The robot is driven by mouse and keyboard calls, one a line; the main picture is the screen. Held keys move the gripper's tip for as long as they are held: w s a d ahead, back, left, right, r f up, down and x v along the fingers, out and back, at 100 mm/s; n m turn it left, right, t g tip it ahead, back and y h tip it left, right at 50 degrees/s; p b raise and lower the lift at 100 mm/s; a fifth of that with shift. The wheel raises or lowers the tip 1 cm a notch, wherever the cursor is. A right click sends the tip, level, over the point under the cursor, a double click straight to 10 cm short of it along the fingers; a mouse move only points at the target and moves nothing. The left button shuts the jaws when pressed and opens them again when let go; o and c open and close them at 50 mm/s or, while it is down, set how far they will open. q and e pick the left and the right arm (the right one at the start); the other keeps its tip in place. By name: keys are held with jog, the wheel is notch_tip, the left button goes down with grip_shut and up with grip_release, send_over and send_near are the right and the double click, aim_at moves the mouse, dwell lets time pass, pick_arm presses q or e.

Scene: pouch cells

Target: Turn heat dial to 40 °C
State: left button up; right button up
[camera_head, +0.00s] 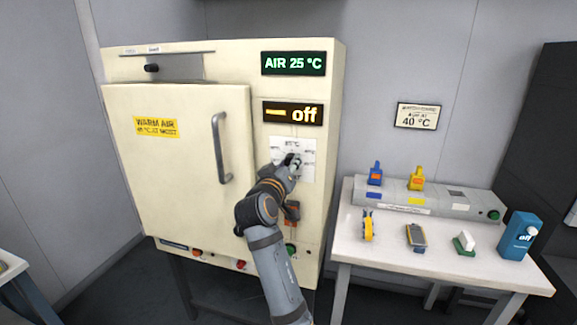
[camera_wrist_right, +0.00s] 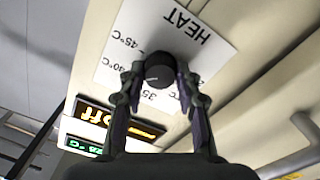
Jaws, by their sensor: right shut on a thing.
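The heat dial is a round black knob (camera_wrist_right: 159,72) on a white card (camera_wrist_right: 120,45) marked HEAT, with 35, 40 and 45 °C among its marks. My right gripper (camera_wrist_right: 155,85) is shut on the knob, one finger on each side. In the head view my right gripper (camera_head: 290,163) covers most of the knob on the card (camera_head: 307,172) of the cream cabinet (camera_head: 222,70). The air display (camera_head: 293,63) reads 25 °C and the lower display (camera_head: 293,112) reads off. My left gripper is not in view.
The cabinet door (camera_head: 175,180) is shut, its bar handle (camera_head: 221,148) left of my right gripper. Below are a black-and-red switch (camera_head: 291,211) and small buttons. A table (camera_head: 400,262) with tools stands at right; a wall sign (camera_head: 417,116) reads 40 °C.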

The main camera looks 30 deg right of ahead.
aim_at(292, 125)
jog(key=o, duration=1.1)
jog(key=shift+o, duration=0.2)
jog(key=shift+r, duration=0.1)
notch_tip(292, 125, up, 10)
jog(key=shift+f, duration=0.1)
jog(key=shift+f, duration=0.1)
